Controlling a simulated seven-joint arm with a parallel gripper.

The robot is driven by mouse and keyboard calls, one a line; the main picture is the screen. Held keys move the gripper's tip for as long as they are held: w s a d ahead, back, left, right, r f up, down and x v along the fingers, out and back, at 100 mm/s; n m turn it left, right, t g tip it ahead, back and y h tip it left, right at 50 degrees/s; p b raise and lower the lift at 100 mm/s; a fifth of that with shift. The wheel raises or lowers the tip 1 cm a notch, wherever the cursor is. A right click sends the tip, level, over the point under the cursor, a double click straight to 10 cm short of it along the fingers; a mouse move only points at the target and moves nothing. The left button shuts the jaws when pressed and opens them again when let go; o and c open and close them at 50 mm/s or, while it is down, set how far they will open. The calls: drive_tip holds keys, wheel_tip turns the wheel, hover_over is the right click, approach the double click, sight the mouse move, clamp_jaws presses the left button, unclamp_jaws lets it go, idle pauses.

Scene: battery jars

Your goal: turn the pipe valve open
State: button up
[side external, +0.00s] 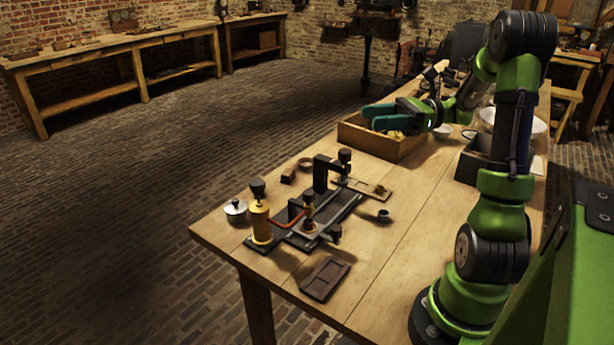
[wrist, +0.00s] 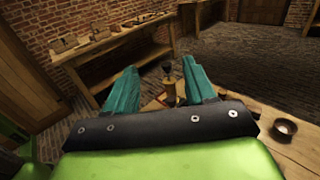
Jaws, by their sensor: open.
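A bench rig with a dark base (side external: 338,212) stands on the wooden table. At its left end is a brass cylinder (side external: 260,222) with a black knob on top. A red pipe (side external: 290,219) runs from it to a smaller upright fitting (side external: 308,207) with a dark top. I cannot tell which of these parts is the valve, or how it is set. My gripper (side external: 372,116) has teal fingers, open and empty, above the wooden box and well apart from the rig. In the wrist view the brass cylinder (wrist: 168,92) shows in the distance between the open fingers (wrist: 160,68).
A wooden box (side external: 382,146) holds small items. A lidded metal pot (side external: 235,211), a dark tray (side external: 325,278) and a small dark cup (side external: 384,216) stand around the rig. A black clamp post (side external: 322,175) rises behind it.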

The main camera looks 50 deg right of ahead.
approach(309, 198)
drive_tip(key=s+d, duration=0.2)
drive_tip(key=d, duration=0.3)
drive_tip(key=x, duration=1.6)
drive_tip(key=shift+a+r, duration=0.1)
drive_tip(key=shift+a, duration=0.3)
drive_tip(key=shift+c, duration=0.5)
drive_tip(key=c, duration=0.9)
drive_tip(key=shift+o, duration=0.2)
